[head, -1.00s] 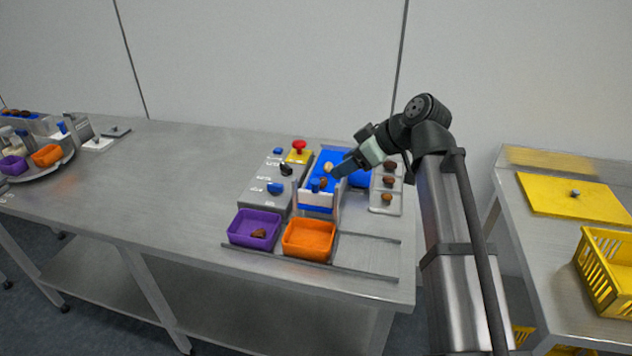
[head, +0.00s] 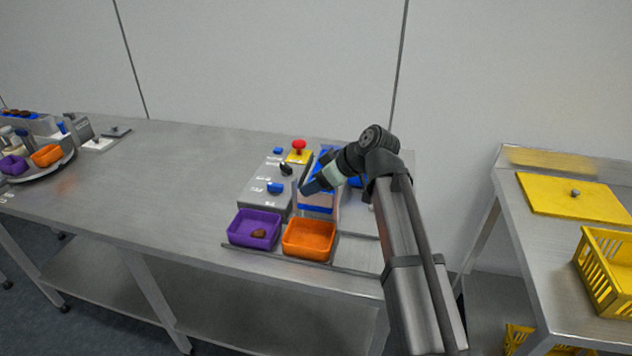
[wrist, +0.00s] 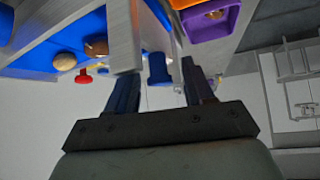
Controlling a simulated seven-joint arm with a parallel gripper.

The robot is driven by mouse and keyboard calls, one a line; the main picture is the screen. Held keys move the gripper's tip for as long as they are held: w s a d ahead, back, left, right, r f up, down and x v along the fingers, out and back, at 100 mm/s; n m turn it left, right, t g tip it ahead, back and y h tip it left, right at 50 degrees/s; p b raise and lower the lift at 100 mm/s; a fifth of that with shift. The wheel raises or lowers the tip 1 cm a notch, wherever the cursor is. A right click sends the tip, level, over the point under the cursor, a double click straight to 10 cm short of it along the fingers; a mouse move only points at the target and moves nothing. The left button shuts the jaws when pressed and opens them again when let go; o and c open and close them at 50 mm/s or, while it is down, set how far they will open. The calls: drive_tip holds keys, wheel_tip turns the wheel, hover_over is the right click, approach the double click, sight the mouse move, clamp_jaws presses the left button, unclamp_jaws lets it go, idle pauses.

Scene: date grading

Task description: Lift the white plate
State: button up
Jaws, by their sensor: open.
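The white plate (head: 320,198) stands at the front end of the blue channel, just behind the orange tray. A blue knob (wrist: 158,69), seemingly the plate's handle, shows in the wrist view between the two fingertips of my open gripper (wrist: 160,84). I cannot tell whether the fingers touch it. Two brown dates, a pale one (wrist: 64,62) and a darker one (wrist: 96,48), lie on the blue channel in the wrist view.
The purple tray (head: 233,237) with one date and the orange tray (head: 308,256) stand in front. The table's left middle is clear. A yellow crate (head: 606,290) stands at right.

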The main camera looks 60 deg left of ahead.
drive_tip(key=shift+c, duration=0.2)
clamp_jaws()
idle(0.4)
